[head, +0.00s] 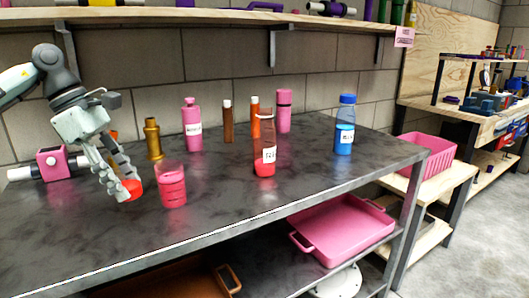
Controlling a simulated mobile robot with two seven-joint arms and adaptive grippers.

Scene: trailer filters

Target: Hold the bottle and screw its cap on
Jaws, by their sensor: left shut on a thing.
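My left gripper (127,187) reaches down from the left, shut on a small red cap (131,190) close above the dark table top; I cannot tell if the cap touches it. A clear bottle (269,136) with a white label and red contents at the bottom stands upright on the table, to the right of the gripper. No cap shows on its top. No gripper touches this bottle. My right gripper is not in view.
A pink-striped glass (173,187) stands just right of my left gripper. A brass bottle (153,139), a pink bottle (192,127), brown tubes and a blue-capped bottle (345,125) stand farther back. The table's front right area is clear.

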